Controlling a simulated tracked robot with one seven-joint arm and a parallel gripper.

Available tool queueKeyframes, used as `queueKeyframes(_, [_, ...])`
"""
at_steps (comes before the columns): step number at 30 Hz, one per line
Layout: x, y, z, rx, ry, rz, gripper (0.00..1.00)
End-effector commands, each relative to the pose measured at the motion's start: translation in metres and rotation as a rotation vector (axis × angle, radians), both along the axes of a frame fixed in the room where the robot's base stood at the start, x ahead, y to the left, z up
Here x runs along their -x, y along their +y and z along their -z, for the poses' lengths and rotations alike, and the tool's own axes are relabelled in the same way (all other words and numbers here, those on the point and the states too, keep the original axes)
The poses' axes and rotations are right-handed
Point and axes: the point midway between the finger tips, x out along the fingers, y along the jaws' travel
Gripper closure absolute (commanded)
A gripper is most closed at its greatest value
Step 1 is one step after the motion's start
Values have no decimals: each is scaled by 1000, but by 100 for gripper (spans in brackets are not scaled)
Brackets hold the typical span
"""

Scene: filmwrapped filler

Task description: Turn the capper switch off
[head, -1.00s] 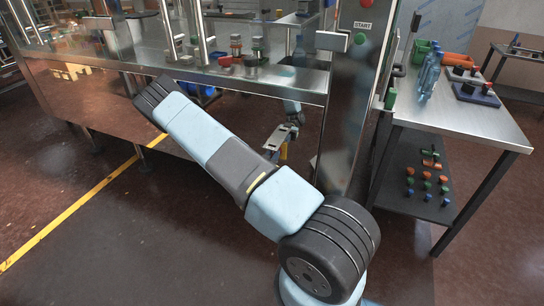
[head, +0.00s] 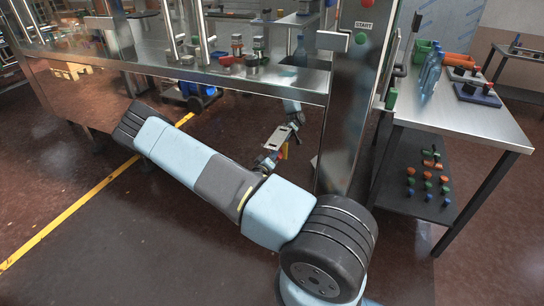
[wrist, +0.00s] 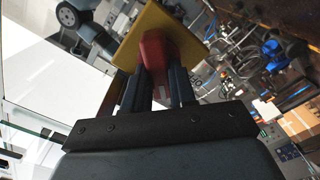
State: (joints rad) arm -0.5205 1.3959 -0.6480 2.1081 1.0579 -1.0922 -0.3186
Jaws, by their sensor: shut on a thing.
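The capper switch shows in the wrist view as a red handle (wrist: 158,48) in front of a square yellow plate (wrist: 185,22). My gripper (wrist: 160,82) has its dark fingers on either side of the red handle, shut on it. The handle's lower part is partly hidden between the fingers. In the head view, a small patch of the yellow plate (head: 285,150) shows beneath the machine's deck, with a bit of red beside it. My arm hides part of that area, and the handle's exact angle cannot be told there.
The steel machine deck (head: 230,80) overhangs the switch. A steel post (head: 345,130) with a green START button (head: 360,38) stands to its right. A side table (head: 460,117) holds blue bottles (head: 430,72). Dark floor (head: 90,240) lies open at the front left.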

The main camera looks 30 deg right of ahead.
Motion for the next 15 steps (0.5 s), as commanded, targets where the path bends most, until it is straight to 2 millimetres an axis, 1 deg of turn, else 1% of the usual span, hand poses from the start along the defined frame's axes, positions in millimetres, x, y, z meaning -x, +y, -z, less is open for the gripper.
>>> queueKeyframes(1, [-3,-3,-3,31,27,0,100])
queueKeyframes(15, [-5,-1,0,292,362,0,100])
